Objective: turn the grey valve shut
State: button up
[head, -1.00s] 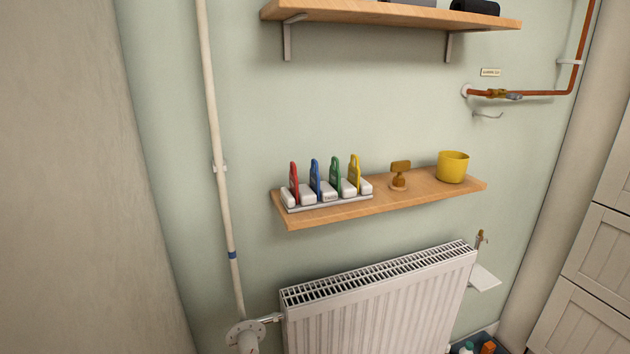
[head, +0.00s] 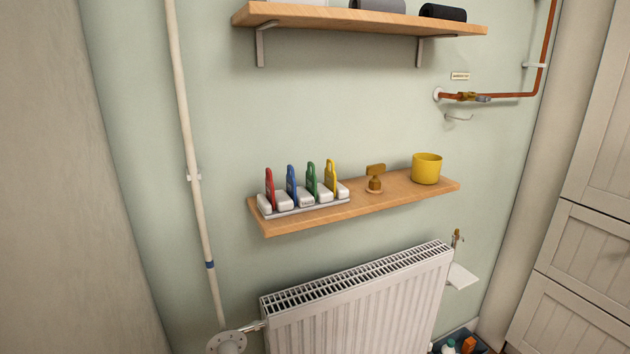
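A small valve with a grey lever (head: 482,98) sits on the copper pipe (head: 515,95) at the upper right of the head view. It has a brass body (head: 465,96), and its grey lever seems to lie along the pipe. A small label plate (head: 460,76) is on the wall above it; its text is too small to read. My gripper is not in view.
A lower shelf (head: 390,199) holds several coloured-handled items (head: 310,185), a brass piece (head: 375,178) and a yellow cup (head: 426,168). An upper shelf (head: 330,16) hangs above. A radiator (head: 360,310) stands below. A hook (head: 459,117) is under the valve; cabinets (head: 570,240) stand right.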

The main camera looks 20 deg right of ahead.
aim_at(483, 100)
jog(key=z, duration=0.9)
